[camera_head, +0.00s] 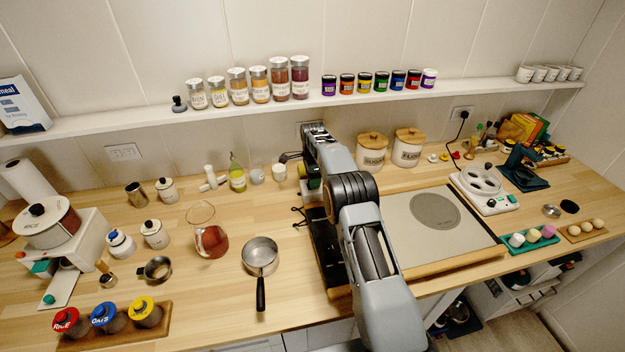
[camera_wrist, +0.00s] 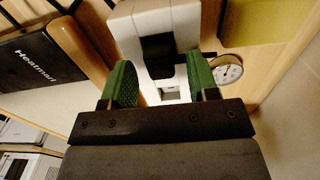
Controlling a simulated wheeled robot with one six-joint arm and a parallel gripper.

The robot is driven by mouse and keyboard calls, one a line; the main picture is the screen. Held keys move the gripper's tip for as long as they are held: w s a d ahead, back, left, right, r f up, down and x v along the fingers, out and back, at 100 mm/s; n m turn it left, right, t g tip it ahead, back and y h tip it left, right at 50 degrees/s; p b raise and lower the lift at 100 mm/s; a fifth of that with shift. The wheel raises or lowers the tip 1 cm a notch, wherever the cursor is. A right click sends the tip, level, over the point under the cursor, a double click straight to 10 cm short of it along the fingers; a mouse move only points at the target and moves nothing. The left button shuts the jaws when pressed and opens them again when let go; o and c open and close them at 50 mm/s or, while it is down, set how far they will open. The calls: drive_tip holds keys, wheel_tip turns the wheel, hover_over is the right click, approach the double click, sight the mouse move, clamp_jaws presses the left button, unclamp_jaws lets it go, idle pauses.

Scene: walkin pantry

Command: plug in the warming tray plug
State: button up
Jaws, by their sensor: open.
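My gripper (camera_wrist: 164,90) is open, with its green-padded fingers apart. In the wrist view, a black block (camera_wrist: 158,56) that looks like a plug sits between and beyond the fingers, against a white body (camera_wrist: 125,28). A small pale opening shows just below it. I cannot tell whether the block is seated in a socket. A wall outlet (camera_head: 309,127) is partly hidden behind my arm.
A round gauge (camera_wrist: 228,70) is close to the right finger. A saucepan (camera_head: 260,257) and a glass jug (camera_head: 208,238) stand left of my arm. Canisters (camera_head: 371,152) stand behind it. A large board with a grey disc (camera_head: 436,212) is at the right.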

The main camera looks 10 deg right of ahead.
drive_tip(key=s+r+n+t, duration=0.1)
drive_tip(key=s+r+n, duration=0.15)
drive_tip(key=r, duration=0.85)
drive_tip(key=s+r+n, duration=0.2)
drive_tip(key=s+r, duration=0.1)
drive_tip(key=r, duration=0.8)
drive_tip(key=s+r+n+t, duration=0.2)
drive_tip(key=s+r+n, duration=0.3)
drive_tip(key=s, duration=0.6)
drive_tip(key=s+f+n+t, duration=0.1)
drive_tip(key=s+f+n, duration=0.3)
drive_tip(key=s, duration=0.7)
drive_tip(key=s+f+n+t, duration=0.1)
drive_tip(key=s+f+n, duration=0.3)
drive_tip(key=s, duration=0.7)
drive_tip(key=shift+s+a+p, duration=0.15)
drive_tip(key=shift+s+p, duration=0.1)
drive_tip(key=shift+p, duration=0.1)
drive_tip(key=shift+f, duration=0.15)
drive_tip(key=shift+f+b, duration=0.25)
drive_tip(key=shift+b, duration=0.05)
